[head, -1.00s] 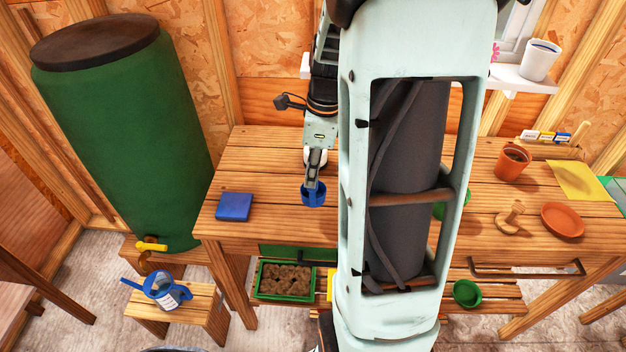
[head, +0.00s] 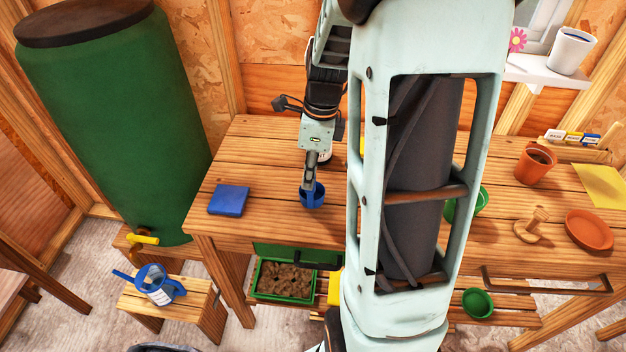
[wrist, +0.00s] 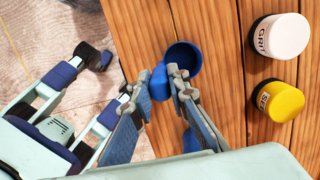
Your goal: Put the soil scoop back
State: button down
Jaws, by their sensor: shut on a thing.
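A blue soil scoop (head: 312,197) with a round cup hangs at the tip of my gripper (head: 310,182), over the left part of the bench (head: 265,160). In the wrist view my gripper (wrist: 163,73) is shut on the scoop, whose round cup (wrist: 184,57) shows beside the fingertips. The fingers hide part of it. Whether the cup touches the boards I cannot tell. A green tray of soil (head: 286,280) sits on the shelf below the bench top.
A flat blue square (head: 228,200) lies on the bench left of the scoop. White (wrist: 280,36) and yellow (wrist: 278,101) labelled containers stand close by. A green barrel (head: 115,120) and a stool with a blue watering can (head: 158,284) are left. A terracotta pot (head: 535,164) stands right.

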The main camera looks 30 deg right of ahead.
jog(key=shift+f, duration=0.55)
jog(key=shift+f, duration=0.25)
jog(key=c, duration=1.8)
grip_release()
jog(key=shift+c, duration=0.2)
notch_tip(320, 180, up, 12)
jog(key=s+d, duration=0.1)
jog(key=shift+r, duration=0.2)
